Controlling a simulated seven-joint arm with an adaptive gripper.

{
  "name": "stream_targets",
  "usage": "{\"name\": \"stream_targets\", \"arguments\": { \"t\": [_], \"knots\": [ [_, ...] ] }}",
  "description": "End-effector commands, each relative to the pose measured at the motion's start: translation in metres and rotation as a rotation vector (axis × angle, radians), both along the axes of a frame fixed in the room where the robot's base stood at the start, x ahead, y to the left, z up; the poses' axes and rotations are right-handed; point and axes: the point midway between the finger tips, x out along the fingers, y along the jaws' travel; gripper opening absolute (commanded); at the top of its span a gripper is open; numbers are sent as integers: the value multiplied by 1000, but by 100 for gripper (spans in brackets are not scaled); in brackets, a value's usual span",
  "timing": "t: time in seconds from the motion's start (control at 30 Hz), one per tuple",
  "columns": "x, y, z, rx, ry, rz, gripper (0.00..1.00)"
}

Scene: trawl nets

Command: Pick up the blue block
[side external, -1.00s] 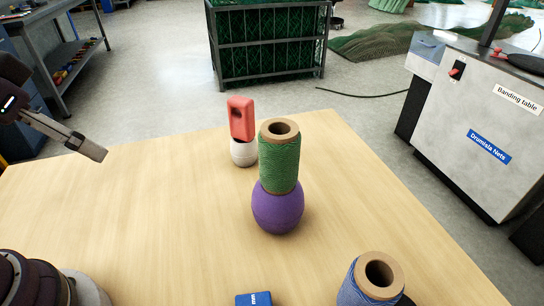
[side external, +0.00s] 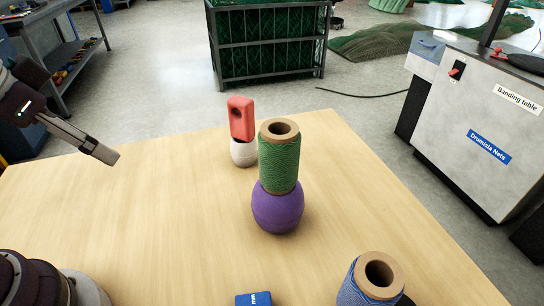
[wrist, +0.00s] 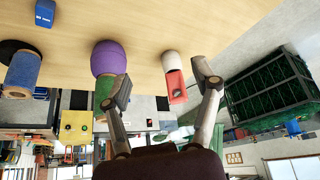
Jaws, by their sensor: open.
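The blue block (side external: 254,299) lies on the table at the bottom edge of the side view, partly cut off, with white lettering on it. The blue block also shows in the wrist view (wrist: 45,12) at the top left, apart from my fingers. My gripper (side external: 108,156) is above the table's left part in the side view, well away from the block. In the wrist view my gripper (wrist: 163,80) has its two fingers spread, with nothing held between them.
A green twine spool (side external: 279,160) stands on a purple ball (side external: 278,208) mid-table. Behind it, a red block (side external: 241,120) sits on a white rounded object (side external: 244,153). A blue twine spool (side external: 352,291) stands right of the blue block. The table's (side external: 130,220) left part is clear.

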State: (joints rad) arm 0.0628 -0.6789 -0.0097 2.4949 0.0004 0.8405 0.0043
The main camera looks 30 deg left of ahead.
Motion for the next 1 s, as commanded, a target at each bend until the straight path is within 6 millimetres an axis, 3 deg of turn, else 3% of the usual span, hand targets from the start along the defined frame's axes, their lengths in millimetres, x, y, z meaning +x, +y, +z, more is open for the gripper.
{"name": "stream_targets", "arguments": {
  "t": [0.1,0.17,0.3,0.37,0.5,1.0],
  "knots": [
    [15,-54,-29,27,46,-280,63],
    [15,-87,-47,37,58,-437,63],
    [-6,-148,-86,44,82,-727,63],
    [-17,-163,-97,43,87,-803,63],
    [-26,-178,-112,40,92,-870,63],
    [-7,-196,-171,42,92,-866,63]
  ]
}}
